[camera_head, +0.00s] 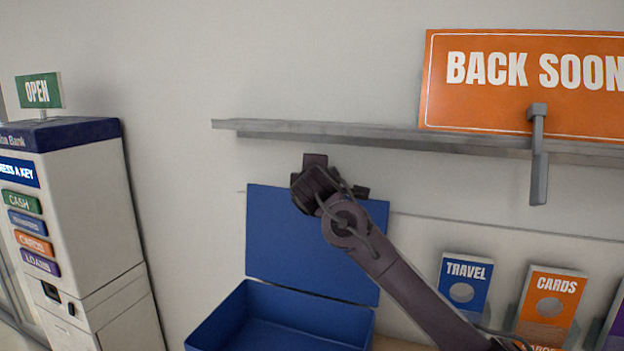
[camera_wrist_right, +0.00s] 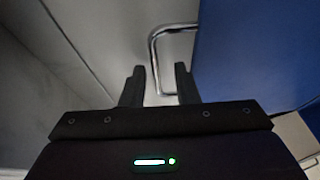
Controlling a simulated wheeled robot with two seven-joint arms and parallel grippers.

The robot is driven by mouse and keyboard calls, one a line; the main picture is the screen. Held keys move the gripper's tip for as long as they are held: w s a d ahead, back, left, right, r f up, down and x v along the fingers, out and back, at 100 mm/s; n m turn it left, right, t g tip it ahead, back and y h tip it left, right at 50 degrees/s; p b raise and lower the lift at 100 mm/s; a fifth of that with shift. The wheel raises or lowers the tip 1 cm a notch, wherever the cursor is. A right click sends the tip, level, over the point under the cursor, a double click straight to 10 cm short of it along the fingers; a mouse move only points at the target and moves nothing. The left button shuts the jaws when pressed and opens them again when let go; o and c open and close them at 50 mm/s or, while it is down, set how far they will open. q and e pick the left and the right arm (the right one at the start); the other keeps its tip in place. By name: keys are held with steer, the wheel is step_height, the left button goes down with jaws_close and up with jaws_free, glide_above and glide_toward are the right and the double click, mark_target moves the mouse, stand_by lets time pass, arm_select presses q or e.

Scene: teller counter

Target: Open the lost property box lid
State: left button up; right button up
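The lost property box (camera_head: 230,318) is a blue open-topped box at the bottom centre of the head view. Its blue lid (camera_head: 300,240) stands raised, nearly upright, at the back of the box. In the right wrist view the blue panel (camera_wrist_right: 250,50) fills the right side and carries a silver U-shaped handle (camera_wrist_right: 153,58). My right gripper (camera_wrist_right: 160,75) is open, with the handle's bar showing between and beyond its fingers. I cannot tell whether they touch it. In the head view my right wrist covers the lid's upper edge. My left gripper is out of view.
A grey shelf (camera_head: 380,135) runs above the lid and holds an orange "BACK SOON" sign (camera_head: 530,90). Leaflet holders with travel (camera_head: 465,283) and cards (camera_head: 550,300) leaflets stand at right. A white bank machine (camera_head: 90,210) stands at left, with bare wall between.

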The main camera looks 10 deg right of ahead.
steer(key=shift+s, duration=0.1)
steer(key=b+v, duration=0.3)
steer(key=v, duration=0.4)
steer(key=shift+s+b, duration=0.3)
steer(key=shift+b, duration=0.1)
steer(key=shift+a, duration=0.1)
